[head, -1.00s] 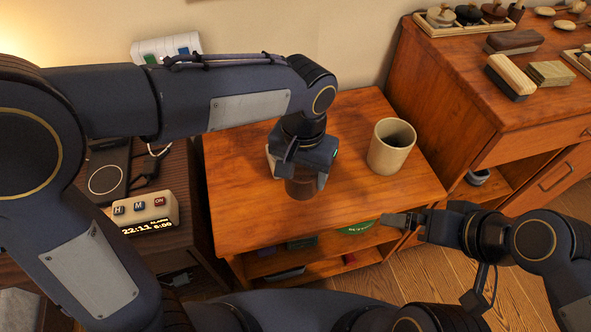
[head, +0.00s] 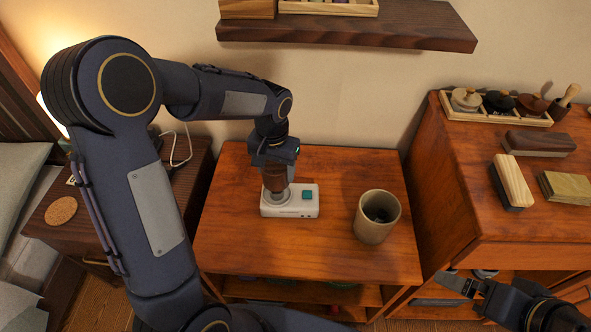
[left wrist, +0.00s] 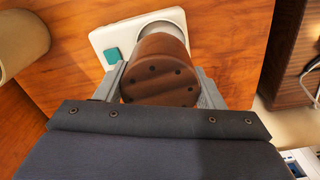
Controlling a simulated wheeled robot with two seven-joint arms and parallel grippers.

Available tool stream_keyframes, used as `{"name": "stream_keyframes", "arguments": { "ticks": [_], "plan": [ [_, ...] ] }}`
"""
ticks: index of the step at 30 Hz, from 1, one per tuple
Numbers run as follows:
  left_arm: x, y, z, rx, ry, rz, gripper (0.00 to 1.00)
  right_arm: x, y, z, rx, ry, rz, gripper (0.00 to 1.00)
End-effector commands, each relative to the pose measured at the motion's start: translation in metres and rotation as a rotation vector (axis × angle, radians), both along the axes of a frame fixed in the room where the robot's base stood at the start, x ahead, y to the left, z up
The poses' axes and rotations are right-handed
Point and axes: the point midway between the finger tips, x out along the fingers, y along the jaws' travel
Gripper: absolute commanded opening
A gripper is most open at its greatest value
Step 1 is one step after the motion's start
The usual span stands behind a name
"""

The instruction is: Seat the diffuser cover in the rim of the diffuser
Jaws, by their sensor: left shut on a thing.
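The diffuser (head: 306,209) is a white box with a teal button on the small wooden table, and it also shows in the left wrist view (left wrist: 103,38). Its round pale rim (head: 270,196) stands on its left part. The diffuser cover (head: 273,177) is a brown cylinder, with several small dark holes in its end in the left wrist view (left wrist: 160,78). My left gripper (head: 274,166) is shut on the cover and holds it over the rim. Whether the cover touches the rim is unclear. My right gripper (head: 462,283) is low at the right, away from the diffuser; its jaw state is unclear.
A tan cup (head: 372,228) stands right of the diffuser on the table (head: 330,247). A wooden cabinet (head: 470,205) with brushes and blocks is at the right. A shelf (head: 350,30) hangs above. A nightstand (head: 95,215) with a cork coaster (head: 61,211) is at the left.

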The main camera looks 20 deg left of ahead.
Motion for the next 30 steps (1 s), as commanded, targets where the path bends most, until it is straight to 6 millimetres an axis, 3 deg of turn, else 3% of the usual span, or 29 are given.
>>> {"name": "stream_keyframes", "arguments": {
  "ticks": [19,30],
  "plan": [
    [0.0,0.004,-0.039,0.001,0.001,0.005,0.39,0.0,0.0,-0.032,0.0,0.0,0.0,1.0],
    [0.0,0.004,-0.043,0.001,0.0,0.005,0.39,0.0,0.0,-0.034,0.0,0.0,0.0,1.0]
  ]
}}
